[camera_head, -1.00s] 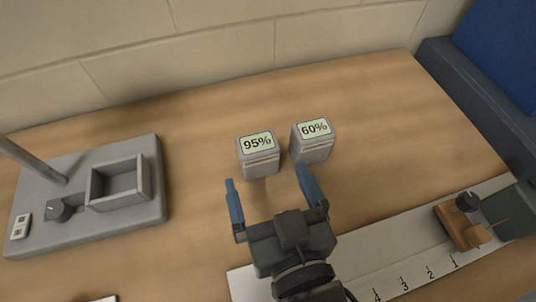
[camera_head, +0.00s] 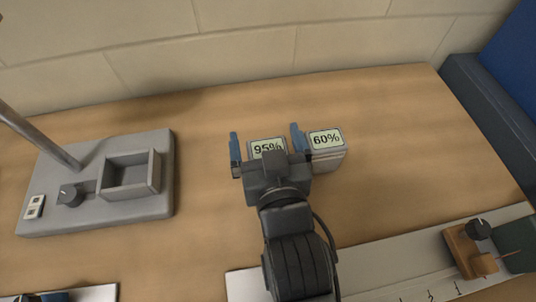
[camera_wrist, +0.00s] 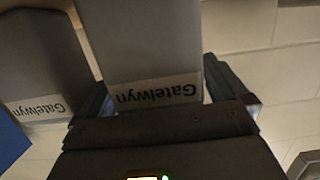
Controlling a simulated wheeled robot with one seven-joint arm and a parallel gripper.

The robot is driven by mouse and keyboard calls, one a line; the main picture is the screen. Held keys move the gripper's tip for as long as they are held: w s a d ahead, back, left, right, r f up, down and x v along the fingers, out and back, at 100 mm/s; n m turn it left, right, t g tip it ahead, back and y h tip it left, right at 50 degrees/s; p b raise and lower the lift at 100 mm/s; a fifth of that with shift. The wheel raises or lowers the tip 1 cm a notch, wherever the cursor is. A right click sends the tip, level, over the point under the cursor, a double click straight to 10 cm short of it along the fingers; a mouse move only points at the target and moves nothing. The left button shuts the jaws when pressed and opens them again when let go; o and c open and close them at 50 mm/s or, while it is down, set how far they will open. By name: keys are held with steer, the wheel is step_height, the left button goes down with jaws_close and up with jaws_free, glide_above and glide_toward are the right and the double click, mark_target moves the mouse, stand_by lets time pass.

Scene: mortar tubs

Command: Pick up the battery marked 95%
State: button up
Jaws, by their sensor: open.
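The grey battery marked 95% (camera_head: 267,146) stands on the wooden bench, its lower front hidden behind my gripper in the head view. The battery marked 60% (camera_head: 327,147) stands close to its right. My gripper (camera_head: 266,145) is open, with one blue finger on the left of the 95% battery and the other between the two batteries. In the wrist view a grey battery with a "Gatelwyn" label (camera_wrist: 153,60) sits between the fingers, and another battery (camera_wrist: 40,65) is to its left, outside them. I cannot tell whether the fingers touch either battery.
A grey base with an open square holder (camera_head: 131,176), a knob and a post stands at the left. A ruled white strip (camera_head: 380,280) with a wooden block (camera_head: 467,252) lies at the front right. A wall runs behind the bench. The bench right of the batteries is clear.

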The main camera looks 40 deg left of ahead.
steer(key=shift+c, duration=0.3)
steer(key=c, duration=1.2)
steer(key=shift+c, duration=0.5)
steer(key=shift+r, duration=0.1)
